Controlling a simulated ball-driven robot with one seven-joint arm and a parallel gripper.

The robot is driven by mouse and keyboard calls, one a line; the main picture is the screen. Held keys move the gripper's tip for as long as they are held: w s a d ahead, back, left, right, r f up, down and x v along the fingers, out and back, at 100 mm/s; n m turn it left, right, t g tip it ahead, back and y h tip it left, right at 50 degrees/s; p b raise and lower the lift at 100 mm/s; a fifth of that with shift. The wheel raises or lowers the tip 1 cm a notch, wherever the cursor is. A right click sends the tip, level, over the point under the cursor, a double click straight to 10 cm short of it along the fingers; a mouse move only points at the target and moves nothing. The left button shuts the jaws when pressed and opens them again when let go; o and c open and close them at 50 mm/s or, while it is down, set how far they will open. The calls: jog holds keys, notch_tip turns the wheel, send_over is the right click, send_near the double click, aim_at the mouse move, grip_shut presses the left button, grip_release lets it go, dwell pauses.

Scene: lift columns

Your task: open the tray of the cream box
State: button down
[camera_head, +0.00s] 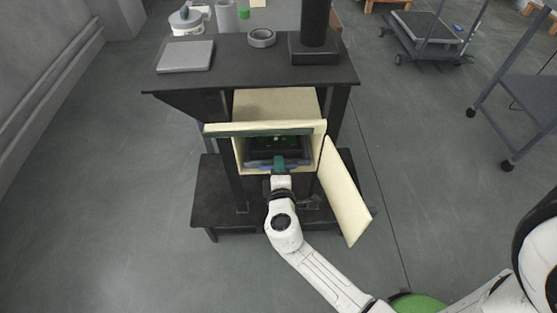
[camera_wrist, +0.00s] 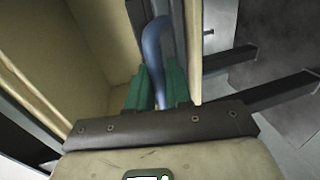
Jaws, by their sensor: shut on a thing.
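The cream box (camera_head: 275,105) sits in a black stand, with its cream door (camera_head: 343,192) swung open to the right. A dark tray (camera_head: 262,153) shows inside the box opening, with some green bits in it. A blue handle (camera_head: 256,164) runs along the tray's front; it also shows in the wrist view as a curved blue bar (camera_wrist: 153,45). My gripper (camera_head: 280,163) is at the front of the opening, its green fingers shut on the blue handle. In the wrist view, the gripper (camera_wrist: 158,85) has the bar between its fingers. The tray's depth is hidden.
The black stand's top (camera_head: 235,70) holds a grey flat slab (camera_head: 185,56), a grey ring (camera_head: 261,38) and a dark column (camera_head: 315,30). The stand's lower shelf (camera_head: 210,195) lies below the box. A wheeled trolley (camera_head: 425,28) stands back right. The floor left is clear.

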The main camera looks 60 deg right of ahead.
jog(key=f+b+v, duration=0.2)
jog(key=v, duration=1.1)
jog(key=shift+s+a+f, duration=0.2)
jog(key=shift+a+f, duration=0.15)
jog(key=shift+f, duration=0.1)
jog(key=c, duration=1.2)
grip_release()
jog(key=v, duration=1)
jog(key=shift+s+a+r+p, duration=0.1)
jog(key=shift+s+a+p, duration=0.15)
jog(key=shift+a+p, duration=0.05)
